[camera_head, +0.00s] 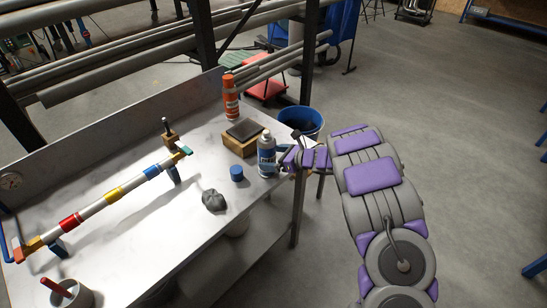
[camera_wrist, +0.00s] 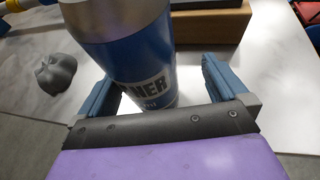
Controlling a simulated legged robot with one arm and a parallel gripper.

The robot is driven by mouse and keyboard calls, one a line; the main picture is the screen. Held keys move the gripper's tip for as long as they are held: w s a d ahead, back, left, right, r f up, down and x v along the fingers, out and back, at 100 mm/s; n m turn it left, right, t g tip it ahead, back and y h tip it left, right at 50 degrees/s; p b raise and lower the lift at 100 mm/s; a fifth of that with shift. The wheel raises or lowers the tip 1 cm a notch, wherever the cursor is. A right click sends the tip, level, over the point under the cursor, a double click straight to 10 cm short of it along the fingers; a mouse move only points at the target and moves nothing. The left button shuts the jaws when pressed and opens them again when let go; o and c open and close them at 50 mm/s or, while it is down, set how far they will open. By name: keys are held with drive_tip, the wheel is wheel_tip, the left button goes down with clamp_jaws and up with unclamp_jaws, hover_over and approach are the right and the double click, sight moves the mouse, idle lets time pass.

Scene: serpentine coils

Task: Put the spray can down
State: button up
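The spray can (camera_head: 267,157), blue with a silver top, stands upright near the right edge of the metal bench in the head view. In the wrist view the can (camera_wrist: 145,60) shows large, with white lettering, and its base appears to be on the bench top. My gripper (camera_wrist: 165,95) is open, with one finger on each side of the can. A clear gap shows between the can and the right finger; the left finger is close to the can, and I cannot tell if it touches. In the head view my gripper (camera_head: 284,160) reaches the can from the right.
A blue cap (camera_head: 237,173) and a grey lump (camera_head: 214,200) lie left of the can. A wooden block with a dark top (camera_head: 242,137) and an orange can (camera_head: 230,98) stand behind. A striped bar (camera_head: 110,195) spans the left. A blue bucket (camera_head: 302,122) stands beyond the bench.

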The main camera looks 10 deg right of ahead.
drive_tip(key=shift+a, duration=0.8)
drive_tip(key=p+v, duration=0.1)
drive_tip(key=v, duration=1)
drive_tip(key=w+d+r+m+t+h, duration=0.3)
drive_tip(key=w+d+r+m+h, duration=0.1)
drive_tip(key=d+r+m+h, duration=0.55)
drive_tip(key=s+d+r+m+g+h, duration=0.1)
drive_tip(key=s+d+r+m+h, duration=0.2)
drive_tip(key=s+r+m, duration=0.35)
drive_tip(key=s+d+r+m+g+h, duration=0.1)
drive_tip(key=s+d+r+m+h, duration=0.25)
drive_tip(key=m, duration=0.65)
drive_tip(key=s+a+f+m+g+y, duration=0.2)
drive_tip(key=s+a+m+g, duration=0.2)
drive_tip(key=s, duration=0.9)
drive_tip(key=s+a+f+m+g+y, duration=0.2)
drive_tip(key=s+a+m+g, duration=0.2)
drive_tip(key=s+a+m, duration=0.5)
drive_tip(key=s+a+f+m+g+y, duration=0.1)
drive_tip(key=s+a+m, duration=0.5)
drive_tip(key=s, duration=1.2)
drive_tip(key=a+f+g, duration=0.1)
drive_tip(key=a+g, duration=0.1)
drive_tip(key=a, duration=0.2)
drive_tip(key=shift+f+m+g+y, duration=0.3)
drive_tip(key=shift+g+y, duration=0.1)
